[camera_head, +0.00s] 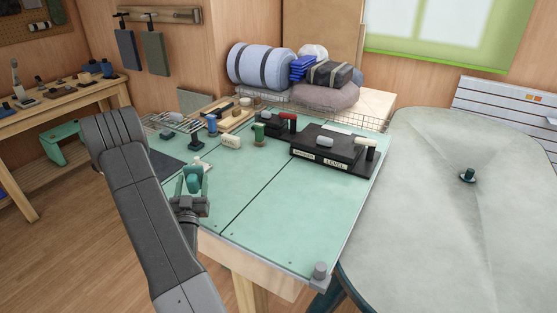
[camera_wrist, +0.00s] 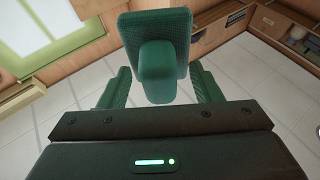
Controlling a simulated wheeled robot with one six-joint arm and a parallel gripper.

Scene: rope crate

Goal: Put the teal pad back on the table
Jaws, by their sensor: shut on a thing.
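The teal pad (camera_wrist: 155,25) is in my gripper (camera_wrist: 160,70). In the wrist view the pad is a flat piece with a thick block on the near side, and the block sits between the two green fingers. In the head view my gripper (camera_head: 190,204) points up by the table's near left edge, with the teal pad (camera_head: 192,176) at its tips. The table (camera_head: 300,215) has a pale green top with a dark seam. The pad overlaps the tabletop in the picture; the gap between them is hard to judge.
A black rack marked LEVEL (camera_head: 330,150) and several small tools stand on the table's far half. Its near right part is clear, apart from a grey knob (camera_head: 320,270) at the corner. A large pale padded surface (camera_head: 430,220) lies right. A wooden bench (camera_head: 60,100) stands left.

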